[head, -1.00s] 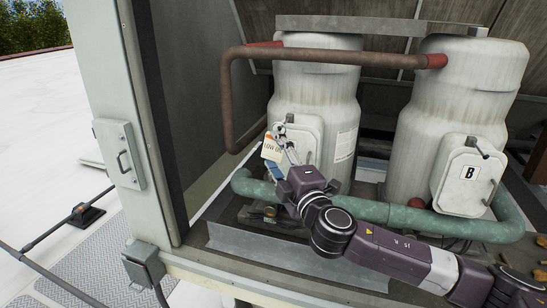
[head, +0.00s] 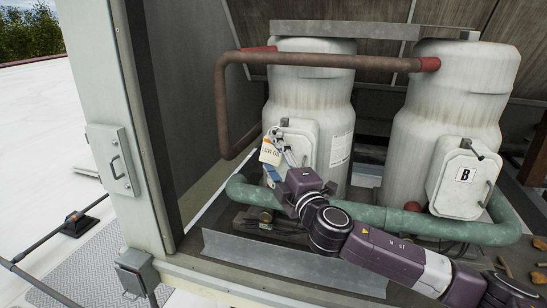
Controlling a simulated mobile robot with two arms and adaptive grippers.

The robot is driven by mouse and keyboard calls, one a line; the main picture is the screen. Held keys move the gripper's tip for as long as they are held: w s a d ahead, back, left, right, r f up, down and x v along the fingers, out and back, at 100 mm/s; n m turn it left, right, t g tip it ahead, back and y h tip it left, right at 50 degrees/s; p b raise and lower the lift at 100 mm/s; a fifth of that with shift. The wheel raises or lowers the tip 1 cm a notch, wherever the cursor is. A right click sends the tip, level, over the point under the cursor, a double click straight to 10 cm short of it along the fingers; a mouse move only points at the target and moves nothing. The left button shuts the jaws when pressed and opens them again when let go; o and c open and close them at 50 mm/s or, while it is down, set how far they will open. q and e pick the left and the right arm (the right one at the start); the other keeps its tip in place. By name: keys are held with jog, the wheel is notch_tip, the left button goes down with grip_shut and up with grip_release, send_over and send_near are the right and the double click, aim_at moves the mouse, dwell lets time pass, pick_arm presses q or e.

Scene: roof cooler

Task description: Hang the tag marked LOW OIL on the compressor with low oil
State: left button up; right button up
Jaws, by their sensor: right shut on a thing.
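The LOW OIL tag (head: 270,152) is a small cream tag with an orange top edge. My right gripper (head: 277,140) is shut on it, in front of the left compressor (head: 309,85). The tag overlaps the left side of that compressor's terminal box (head: 306,138) in the picture; I cannot tell if it touches. The right compressor (head: 446,100) has a box marked B (head: 466,175) with a dark lever at its top. My gripper and arm hide part of the left box, and no letter shows on it. My left gripper is not in view.
A green pipe (head: 375,217) runs across low in front of both. The cabinet post and open panel (head: 112,160) stand at left. A metal sill (head: 285,265) lies in front.

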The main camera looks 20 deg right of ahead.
jog(key=o, duration=1.3)
jog(key=shift+o, duration=0.2)
jog(key=s+d+f, duration=0.1)
jog(key=s, duration=1)
jog(key=shift+s+d+f, duration=0.2)
jog(key=shift+s+f, duration=0.15)
jog(key=shift+s, duration=0.05)
